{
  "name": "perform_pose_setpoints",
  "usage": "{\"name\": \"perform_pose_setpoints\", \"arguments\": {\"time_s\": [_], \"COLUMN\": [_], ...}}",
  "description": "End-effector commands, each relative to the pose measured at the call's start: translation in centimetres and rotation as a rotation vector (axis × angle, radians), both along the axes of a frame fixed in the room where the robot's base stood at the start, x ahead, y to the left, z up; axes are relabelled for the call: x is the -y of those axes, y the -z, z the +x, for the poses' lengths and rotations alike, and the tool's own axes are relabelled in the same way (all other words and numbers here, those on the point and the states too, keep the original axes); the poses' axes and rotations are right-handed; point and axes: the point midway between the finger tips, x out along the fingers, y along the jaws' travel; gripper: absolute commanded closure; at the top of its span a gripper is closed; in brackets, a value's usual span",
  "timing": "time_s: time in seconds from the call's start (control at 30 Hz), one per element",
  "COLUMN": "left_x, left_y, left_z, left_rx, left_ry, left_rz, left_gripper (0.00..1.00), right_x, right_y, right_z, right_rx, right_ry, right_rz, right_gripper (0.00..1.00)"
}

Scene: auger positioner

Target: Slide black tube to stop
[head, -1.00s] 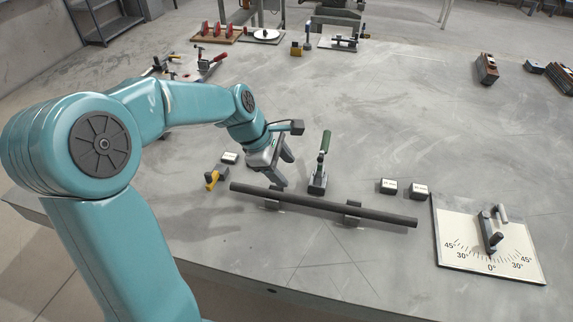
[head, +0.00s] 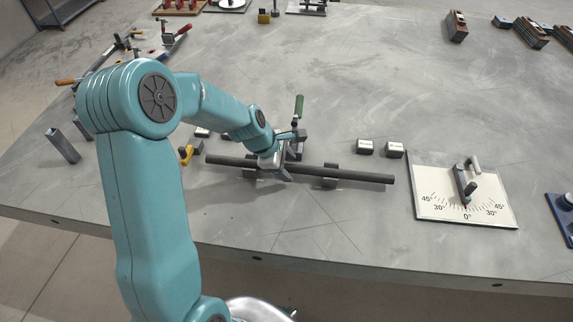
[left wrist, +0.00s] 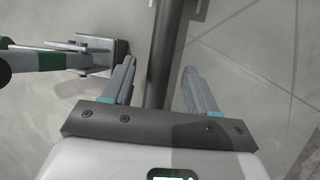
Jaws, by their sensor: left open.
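The black tube (head: 355,176) lies across two small grey supports (head: 330,172) near the table's front edge. My left gripper (head: 277,170) is over the tube, left of its middle. In the left wrist view my left gripper (left wrist: 160,66) is open, and the tube (left wrist: 164,35) runs between its fingers with a gap on both sides. A yellow-and-dark block (head: 186,154), possibly the stop, stands near the tube's left end. A green-handled clamp (head: 298,108) stands just behind the tube; its base is partly hidden by my gripper. My right gripper is not in view.
An angle-scale plate (head: 435,207) with a lever lies to the right of the tube. Two small labelled blocks (head: 394,150) sit behind the tube's right part. The middle of the table is clear.

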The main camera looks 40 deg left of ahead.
Motion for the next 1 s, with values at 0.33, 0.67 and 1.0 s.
{"name": "perform_pose_setpoints", "arguments": {"time_s": [0.33,0.67,1.0], "left_x": [0.0,-0.07,-0.66], "left_y": [0.18,0.08,0.15], "left_z": [0.12,0.14,-0.17], "left_rx": [0.001,0.002,0.002], "left_ry": [-0.001,-0.002,-0.004], "left_rz": [0.0,0.001,0.001], "left_gripper": [0.58,1.0,1.0], "right_x": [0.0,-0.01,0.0], "right_y": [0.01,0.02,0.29], "right_z": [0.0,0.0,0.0], "right_rx": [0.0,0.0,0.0], "right_ry": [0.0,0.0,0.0], "right_rz": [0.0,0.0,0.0], "right_gripper": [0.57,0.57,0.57]}}
